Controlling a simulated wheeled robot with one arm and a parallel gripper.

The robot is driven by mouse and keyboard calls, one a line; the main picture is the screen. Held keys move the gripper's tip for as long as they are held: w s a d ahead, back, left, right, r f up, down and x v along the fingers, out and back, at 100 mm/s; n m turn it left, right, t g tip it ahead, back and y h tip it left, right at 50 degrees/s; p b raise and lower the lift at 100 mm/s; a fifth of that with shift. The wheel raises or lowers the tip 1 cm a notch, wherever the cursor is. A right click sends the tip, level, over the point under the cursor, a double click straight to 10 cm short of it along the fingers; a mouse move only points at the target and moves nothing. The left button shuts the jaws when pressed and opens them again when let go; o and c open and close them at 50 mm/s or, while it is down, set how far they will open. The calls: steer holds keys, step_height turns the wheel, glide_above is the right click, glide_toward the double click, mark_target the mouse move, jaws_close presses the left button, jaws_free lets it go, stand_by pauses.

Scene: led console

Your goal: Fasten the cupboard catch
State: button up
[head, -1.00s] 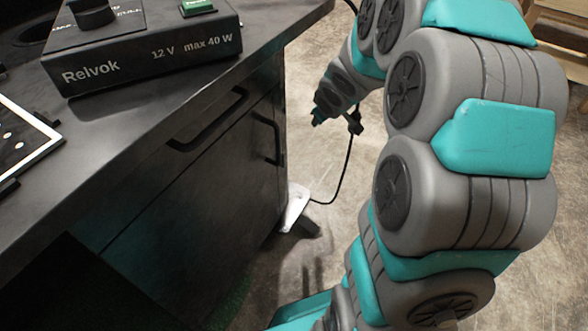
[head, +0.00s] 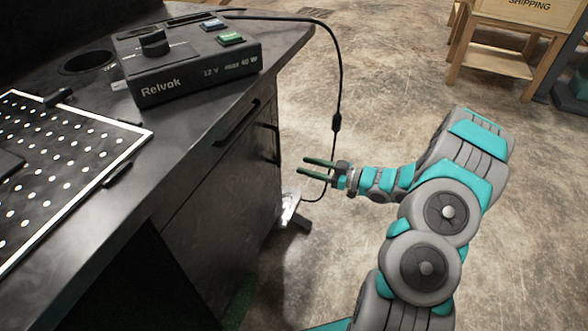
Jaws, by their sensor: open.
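The dark cupboard (head: 215,195) is built under the black console top. It has a drawer with a bar handle (head: 238,124) above a door with an upright handle (head: 272,143) near its right edge. The door looks closed. I cannot make out a separate catch. My gripper (head: 312,166) is open and empty, with its two dark fingers pointing left. In the picture it is to the right of the upright handle, apart from it.
A Relvok power unit (head: 187,75) with a knob and green button sits on the console top (head: 60,66). Its black cable (head: 338,95) hangs behind my gripper. A perforated board (head: 75,135) lies at left. Wooden stands (head: 505,45) are at upper right; the floor between is clear.

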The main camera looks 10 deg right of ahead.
steer(key=w+a, duration=0.2)
steer(key=a, duration=0.4)
steer(key=shift+w+a+r+y, duration=0.15)
steer(key=shift+a+y, duration=0.05)
steer(key=shift+y, duration=0.2)
stand_by(0.3)
jaws_close()
stand_by(0.5)
